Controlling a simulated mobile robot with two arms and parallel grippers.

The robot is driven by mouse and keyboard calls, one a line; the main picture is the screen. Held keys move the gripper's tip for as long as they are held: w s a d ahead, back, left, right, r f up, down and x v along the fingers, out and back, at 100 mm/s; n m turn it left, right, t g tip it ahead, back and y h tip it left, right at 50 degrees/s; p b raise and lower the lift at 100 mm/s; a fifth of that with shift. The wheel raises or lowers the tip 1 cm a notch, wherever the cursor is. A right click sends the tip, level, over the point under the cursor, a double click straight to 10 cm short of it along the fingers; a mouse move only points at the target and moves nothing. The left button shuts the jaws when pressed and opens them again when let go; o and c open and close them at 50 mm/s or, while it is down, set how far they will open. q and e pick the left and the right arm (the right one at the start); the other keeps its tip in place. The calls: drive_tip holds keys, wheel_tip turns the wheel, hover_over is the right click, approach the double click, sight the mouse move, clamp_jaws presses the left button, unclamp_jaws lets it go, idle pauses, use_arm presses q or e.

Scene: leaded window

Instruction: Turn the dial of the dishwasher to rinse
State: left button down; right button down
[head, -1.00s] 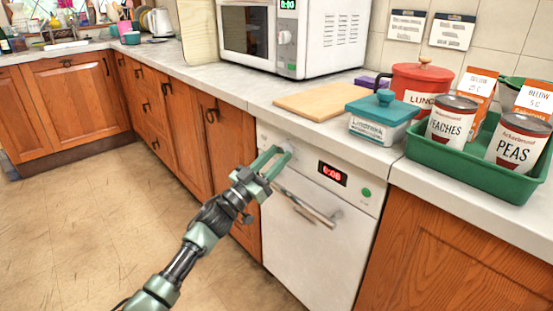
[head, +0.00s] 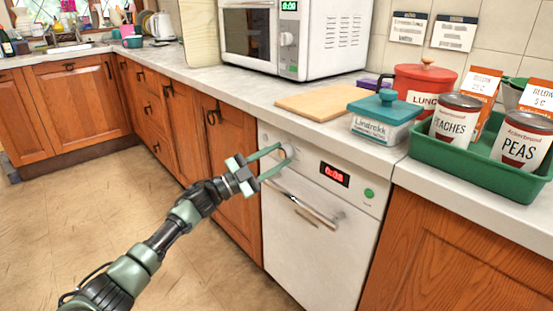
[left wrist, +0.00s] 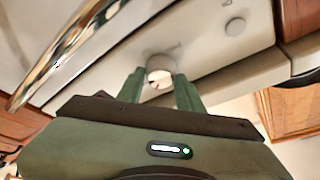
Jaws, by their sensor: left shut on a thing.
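The white dishwasher (head: 300,235) stands under the counter, with a silver handle bar (head: 310,212), a red lit display (head: 334,174) and a green button (head: 369,193). Its round dial (head: 287,152) is at the upper left of the front panel. My left gripper (head: 281,160) reaches it from the left, its two green fingers on either side of the dial and shut on it. In the left wrist view the dial (left wrist: 160,72) sits between the fingertips, with a small red mark on its face. Which setting it points to cannot be read. My right gripper is not in view.
On the counter above stand a microwave (head: 320,38), a wooden board (head: 320,101), a teal-lidded box (head: 384,120), a red pot (head: 425,80) and a green tray (head: 470,175) with cans. Wooden cabinets (head: 225,155) flank the dishwasher. The floor at left is clear.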

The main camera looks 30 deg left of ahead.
use_arm(q)
drive_tip(key=shift+m, duration=0.5)
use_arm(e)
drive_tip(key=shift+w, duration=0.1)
use_arm(q)
drive_tip(key=c, duration=0.9)
unclamp_jaws()
drive_tip(key=v, duration=0.8)
drive_tip(key=shift+w+p, duration=0.1)
drive_tip(key=shift+p, duration=0.25)
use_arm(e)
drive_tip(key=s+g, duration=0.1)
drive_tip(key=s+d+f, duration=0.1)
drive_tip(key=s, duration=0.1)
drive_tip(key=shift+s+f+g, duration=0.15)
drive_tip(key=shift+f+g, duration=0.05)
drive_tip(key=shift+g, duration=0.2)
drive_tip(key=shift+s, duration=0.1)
